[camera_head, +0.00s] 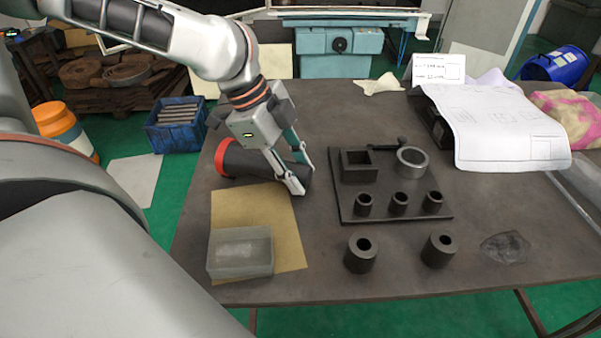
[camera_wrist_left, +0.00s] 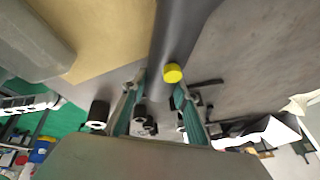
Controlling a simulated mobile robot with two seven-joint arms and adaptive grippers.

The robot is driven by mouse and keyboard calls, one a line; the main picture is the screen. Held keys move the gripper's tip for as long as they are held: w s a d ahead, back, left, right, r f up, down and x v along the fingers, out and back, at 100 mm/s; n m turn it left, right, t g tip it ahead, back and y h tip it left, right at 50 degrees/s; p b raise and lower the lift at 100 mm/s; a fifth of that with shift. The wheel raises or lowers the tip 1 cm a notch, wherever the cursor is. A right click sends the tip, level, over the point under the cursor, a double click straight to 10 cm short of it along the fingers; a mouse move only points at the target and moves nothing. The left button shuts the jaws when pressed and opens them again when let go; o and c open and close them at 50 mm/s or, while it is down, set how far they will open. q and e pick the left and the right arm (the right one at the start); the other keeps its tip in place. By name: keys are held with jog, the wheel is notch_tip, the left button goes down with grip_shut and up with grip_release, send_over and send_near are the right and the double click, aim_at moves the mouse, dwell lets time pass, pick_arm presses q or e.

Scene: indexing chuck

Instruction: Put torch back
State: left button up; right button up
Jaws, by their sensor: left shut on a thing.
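The torch (camera_head: 248,160) is a dark cylinder with a red ring at its left end. It lies on its side on or just above the table; I cannot tell which. My left gripper (camera_head: 299,178) is shut on it near its right end, and the fingers hide part of it. In the left wrist view the torch's dark body (camera_wrist_left: 180,38) runs between the fingers (camera_wrist_left: 157,88), with a yellow button (camera_wrist_left: 173,73) on it. My right gripper is in neither view.
A black fixture board (camera_head: 350,212) with a square socket, a ring and several small sleeves lies right of the gripper. Two loose sleeves stand in front. A drawing (camera_head: 505,130) covers the back right. The right front is mostly clear.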

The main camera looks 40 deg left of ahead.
aim_at(272, 172)
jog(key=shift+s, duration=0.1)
pick_arm(q)
jog(key=o, duration=1)
jog(key=p+v, duration=0.1)
jog(key=v, duration=0.2)
jog(key=p+v, duration=0.2)
jog(key=v, duration=0.1)
jog(key=shift+d+r, duration=0.15)
jog(key=shift+d, duration=0.05)
jog(key=p+v, duration=0.2)
jog(key=v, duration=0.4)
jog(key=shift+s+a+p, duration=0.1)
jog(key=shift+p, duration=0.3)
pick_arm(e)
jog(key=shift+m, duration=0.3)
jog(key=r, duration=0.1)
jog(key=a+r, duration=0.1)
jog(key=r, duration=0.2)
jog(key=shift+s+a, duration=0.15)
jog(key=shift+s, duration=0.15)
